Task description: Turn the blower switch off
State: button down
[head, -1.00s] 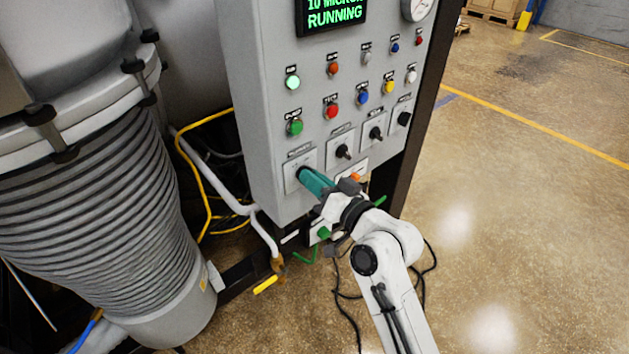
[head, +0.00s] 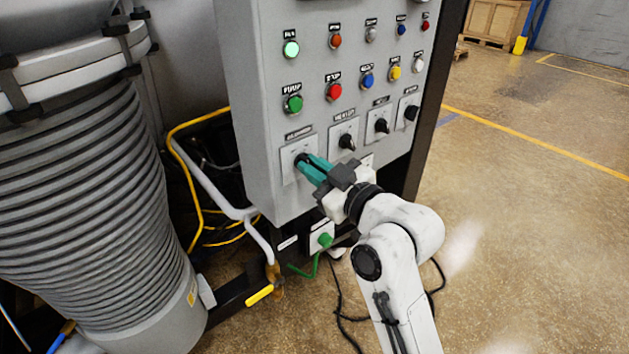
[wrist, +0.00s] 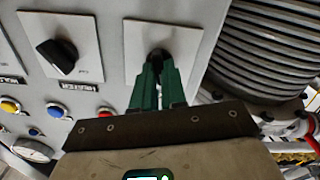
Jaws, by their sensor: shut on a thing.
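The blower switch (head: 301,160) is a black rotary knob on a white plate, leftmost in the lowest row of the grey control panel (head: 262,150). My gripper (head: 308,165) has teal fingers shut on the knob. In the wrist view the knob (wrist: 158,55) shows dark between the green-looking fingertips (wrist: 158,70). The fingers hide most of it, so I cannot tell which way its pointer stands.
Other black knobs (head: 347,142) sit to the right in the same row. Coloured buttons and lamps, including a red button (head: 334,91), are above. A ribbed grey cylinder (head: 90,210) stands at left. Yellow cable (head: 190,180) hangs between. Open floor (head: 530,240) lies at right.

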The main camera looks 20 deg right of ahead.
jog(key=shift+f+n+b, duration=0.1)
jog(key=shift+n+b, duration=0.75)
jog(key=shift+n, duration=0.25)
jog(key=c, duration=1.2)
grip_release()
jog(key=b+v, duration=0.1)
jog(key=v, duration=1)
jog(key=shift+w, duration=0.1)
